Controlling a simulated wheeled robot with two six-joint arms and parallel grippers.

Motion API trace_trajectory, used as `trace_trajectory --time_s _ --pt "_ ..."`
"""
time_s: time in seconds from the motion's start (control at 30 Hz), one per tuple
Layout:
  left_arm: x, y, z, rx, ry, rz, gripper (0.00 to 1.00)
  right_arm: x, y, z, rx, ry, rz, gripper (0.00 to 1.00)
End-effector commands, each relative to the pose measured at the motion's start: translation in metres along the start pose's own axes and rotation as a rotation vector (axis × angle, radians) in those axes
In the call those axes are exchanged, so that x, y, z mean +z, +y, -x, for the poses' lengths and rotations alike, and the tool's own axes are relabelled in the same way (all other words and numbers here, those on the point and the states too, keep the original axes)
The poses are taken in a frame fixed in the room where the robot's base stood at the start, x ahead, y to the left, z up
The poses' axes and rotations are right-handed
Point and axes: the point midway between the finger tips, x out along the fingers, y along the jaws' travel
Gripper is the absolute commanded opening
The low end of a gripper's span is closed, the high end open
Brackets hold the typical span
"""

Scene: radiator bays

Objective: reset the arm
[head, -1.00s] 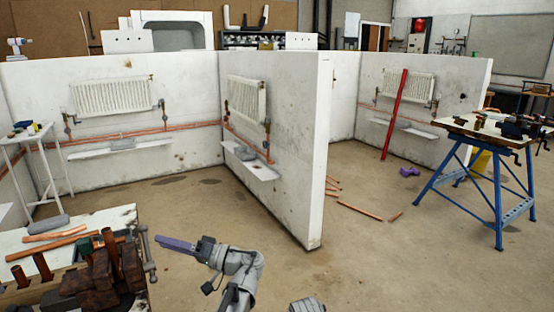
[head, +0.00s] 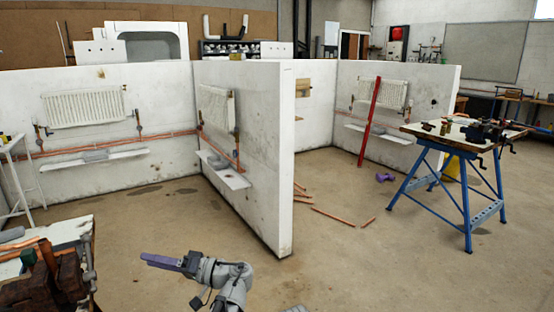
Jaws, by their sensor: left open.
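My left gripper (head: 162,261) shows at the bottom of the head view, with purple-grey fingers pointing left. It is open, with nothing seen between the fingers, and it is held over bare floor. My left arm (head: 226,279) bends down out of the picture behind it. Only a small grey piece, which may be part of my right arm, shows at the bottom edge; my right gripper is not in view.
A bench (head: 77,231) with a rusty vice (head: 45,285) stands at lower left. A white partition wall (head: 268,200) splits the bays. A blue-legged workbench (head: 465,205) stands right. Copper pipes (head: 332,217) and a purple object (head: 385,177) lie on the floor.

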Motion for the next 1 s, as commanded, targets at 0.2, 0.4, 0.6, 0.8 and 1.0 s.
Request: trace_trajectory --time_s 0.2,0.4,0.6,0.8,1.0 --pt "0.007 -0.001 0.006 0.105 -0.043 -0.044 0.46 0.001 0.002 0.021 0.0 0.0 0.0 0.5" --pt "0.02 0.002 0.018 0.266 -0.104 -0.114 0.46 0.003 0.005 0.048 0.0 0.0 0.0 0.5" --pt "0.04 0.002 0.049 0.516 -0.177 -0.223 0.46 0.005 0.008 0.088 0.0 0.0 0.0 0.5" --pt "0.069 -0.015 0.121 0.937 -0.252 -0.401 0.46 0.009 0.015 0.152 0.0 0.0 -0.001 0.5" --pt "0.094 -0.047 0.203 1.332 -0.277 -0.555 0.46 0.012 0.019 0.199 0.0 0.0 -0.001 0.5"
